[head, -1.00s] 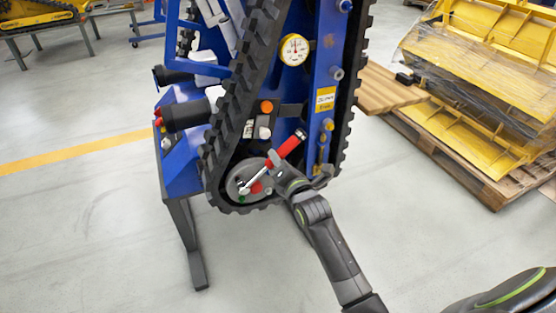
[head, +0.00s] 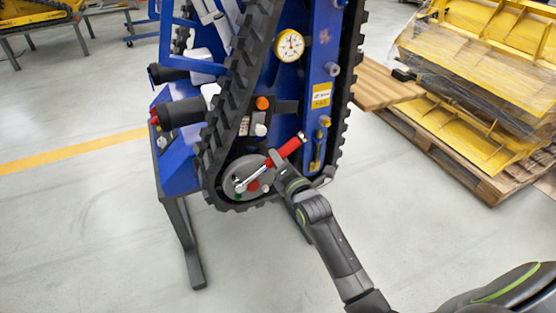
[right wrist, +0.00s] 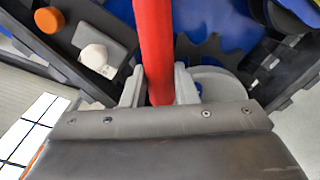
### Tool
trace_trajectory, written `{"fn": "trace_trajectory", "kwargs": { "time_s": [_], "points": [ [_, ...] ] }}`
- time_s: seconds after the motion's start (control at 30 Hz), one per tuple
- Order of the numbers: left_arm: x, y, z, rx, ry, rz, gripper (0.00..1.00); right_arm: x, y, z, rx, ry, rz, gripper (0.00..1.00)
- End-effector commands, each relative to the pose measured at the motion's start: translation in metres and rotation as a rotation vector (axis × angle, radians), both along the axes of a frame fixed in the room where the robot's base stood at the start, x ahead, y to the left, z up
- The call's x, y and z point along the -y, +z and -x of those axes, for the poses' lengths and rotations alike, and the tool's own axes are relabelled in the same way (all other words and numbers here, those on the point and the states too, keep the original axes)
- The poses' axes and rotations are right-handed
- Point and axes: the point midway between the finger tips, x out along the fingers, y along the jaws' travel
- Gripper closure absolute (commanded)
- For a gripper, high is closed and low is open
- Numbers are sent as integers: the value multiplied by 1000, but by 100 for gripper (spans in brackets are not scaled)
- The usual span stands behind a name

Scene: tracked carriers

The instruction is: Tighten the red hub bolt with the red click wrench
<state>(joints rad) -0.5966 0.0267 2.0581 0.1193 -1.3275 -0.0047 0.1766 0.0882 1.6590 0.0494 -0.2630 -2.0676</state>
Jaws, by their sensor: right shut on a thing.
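The red click wrench (head: 291,146) lies slantwise across the round grey hub (head: 232,178) at the foot of the tracked carrier. Its silver head (head: 239,187) is at the hub's lower left part. A red spot (head: 253,186), perhaps the red hub bolt, shows just beside the shaft; I cannot tell whether the head sits on a bolt. My right gripper (head: 276,164) is shut on the wrench handle. In the right wrist view the red handle (right wrist: 153,45) runs between the two grey fingers (right wrist: 158,90). My left gripper is not in view.
A black rubber track (head: 232,95) loops around the hub. A blue frame with a dial gauge (head: 289,46), an orange knob (head: 263,103) and a yellow label (head: 321,95) stands behind. Wrapped yellow parts on a wooden pallet (head: 485,178) are at right.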

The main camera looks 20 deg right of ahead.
Motion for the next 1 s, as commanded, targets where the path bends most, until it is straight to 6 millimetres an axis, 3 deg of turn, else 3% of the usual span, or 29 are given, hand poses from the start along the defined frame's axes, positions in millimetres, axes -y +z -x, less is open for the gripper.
{"fn": "trace_trajectory", "kwargs": {
  "time_s": [1.0],
  "points": [
    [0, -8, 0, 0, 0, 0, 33, 9, -17, 0, -3, 1, -163, 100]
  ]
}}
